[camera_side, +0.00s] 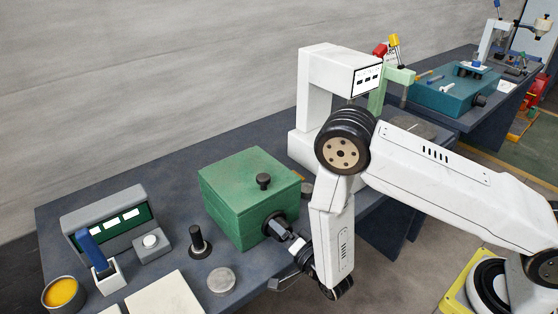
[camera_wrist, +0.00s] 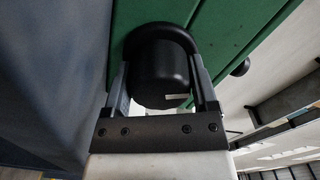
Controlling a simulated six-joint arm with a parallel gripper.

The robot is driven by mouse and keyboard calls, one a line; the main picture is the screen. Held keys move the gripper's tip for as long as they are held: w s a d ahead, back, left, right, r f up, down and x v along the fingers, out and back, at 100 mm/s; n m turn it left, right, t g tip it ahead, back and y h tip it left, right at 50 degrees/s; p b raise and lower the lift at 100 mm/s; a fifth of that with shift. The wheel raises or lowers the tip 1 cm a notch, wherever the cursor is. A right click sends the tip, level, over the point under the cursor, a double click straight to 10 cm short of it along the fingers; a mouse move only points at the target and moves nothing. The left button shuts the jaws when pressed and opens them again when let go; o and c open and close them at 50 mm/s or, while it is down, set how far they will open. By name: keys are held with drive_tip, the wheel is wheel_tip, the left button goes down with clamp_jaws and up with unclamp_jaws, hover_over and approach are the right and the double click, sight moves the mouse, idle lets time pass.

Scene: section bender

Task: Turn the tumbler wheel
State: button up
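A green box (camera_side: 247,197) stands on the dark bench, with a black round knob (camera_side: 277,225) on its right side, which I take for the tumbler wheel. My gripper (camera_side: 288,236) is at this knob, coming from the lower right. In the wrist view the black knob (camera_wrist: 160,72) lies between the two fingers of my gripper (camera_wrist: 160,85), one finger along each side. Whether the fingers press on it or leave a thin gap, I cannot tell. The knob's far side is hidden.
A smaller black knob (camera_side: 263,181) is on top of the box. Left stand a grey panel (camera_side: 112,222), a blue-handled stamp (camera_side: 92,249), a black peg (camera_side: 199,243), a grey disc (camera_side: 221,281) and a yellow-filled bowl (camera_side: 62,293). A white machine (camera_side: 320,75) stands behind.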

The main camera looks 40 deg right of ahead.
drive_tip(key=shift+o, duration=1.2)
drive_tip(key=shift+s, duration=0.15)
drive_tip(key=s, duration=0.7)
drive_tip(key=shift+s, duration=0.3)
